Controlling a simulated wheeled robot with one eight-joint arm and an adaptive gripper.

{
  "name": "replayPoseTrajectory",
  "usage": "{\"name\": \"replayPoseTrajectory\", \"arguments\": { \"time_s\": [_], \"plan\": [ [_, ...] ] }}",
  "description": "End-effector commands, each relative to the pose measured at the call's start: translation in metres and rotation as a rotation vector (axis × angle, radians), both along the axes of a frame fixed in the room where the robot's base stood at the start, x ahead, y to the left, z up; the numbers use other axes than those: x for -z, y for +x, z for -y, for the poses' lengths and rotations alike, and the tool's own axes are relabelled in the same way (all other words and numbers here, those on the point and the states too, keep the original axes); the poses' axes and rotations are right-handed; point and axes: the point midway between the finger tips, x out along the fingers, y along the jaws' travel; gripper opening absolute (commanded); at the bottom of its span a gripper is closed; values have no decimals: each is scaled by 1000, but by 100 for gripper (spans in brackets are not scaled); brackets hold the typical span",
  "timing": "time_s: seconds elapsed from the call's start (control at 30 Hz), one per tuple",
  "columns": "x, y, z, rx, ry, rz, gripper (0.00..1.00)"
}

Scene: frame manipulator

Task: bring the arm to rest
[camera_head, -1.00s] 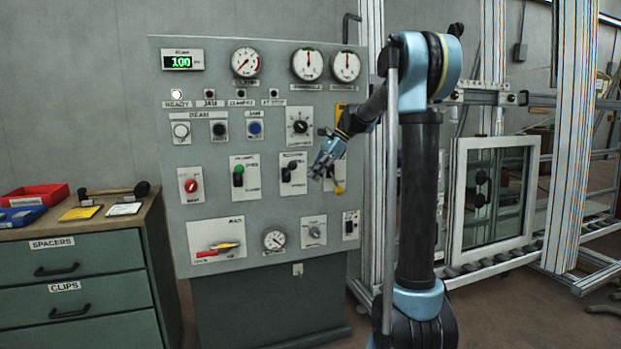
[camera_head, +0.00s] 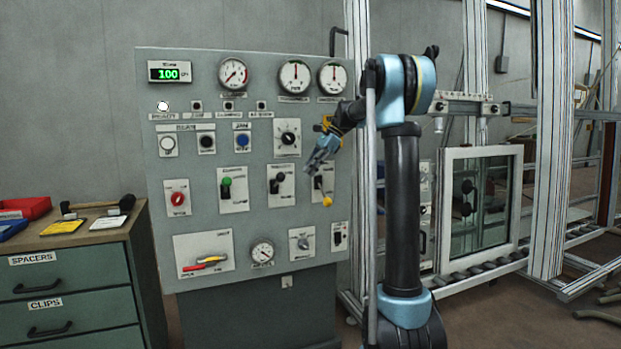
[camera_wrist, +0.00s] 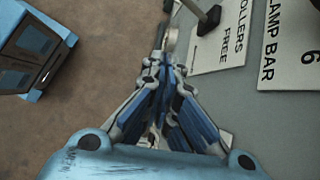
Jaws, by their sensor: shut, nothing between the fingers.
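My gripper (camera_head: 318,160) is shut and empty. In the head view it hangs in front of the right part of the grey control panel (camera_head: 215,120), near a yellow-handled lever (camera_head: 324,190). My arm stands folded, with its upright link in front of the panel's right edge. In the wrist view my gripper's blue fingers (camera_wrist: 165,62) point toward the top and meet. Labels reading "ROLLERS FREE" (camera_wrist: 217,50) and "CLAMP BAR" (camera_wrist: 290,40) lie close to the right of the fingers. I cannot tell whether the fingertips touch the panel.
A green drawer cabinet (camera_head: 80,265) with a red bin (camera_head: 28,207) stands at the left. A white-framed window (camera_head: 480,205) stands on rollers at the right, behind metal posts (camera_head: 549,140). The floor (camera_head: 520,325) at the lower right is mostly clear.

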Motion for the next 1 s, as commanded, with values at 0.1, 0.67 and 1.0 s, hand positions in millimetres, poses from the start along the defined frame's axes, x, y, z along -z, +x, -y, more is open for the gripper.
{"name": "replayPoseTrajectory", "arguments": {
  "time_s": [0.1,0.67,1.0],
  "plan": [
    [0,-9,3,-14,-7,16,0],
    [34,-149,52,-279,-143,277,0],
    [81,-240,85,-486,-248,422,0]
  ]
}}
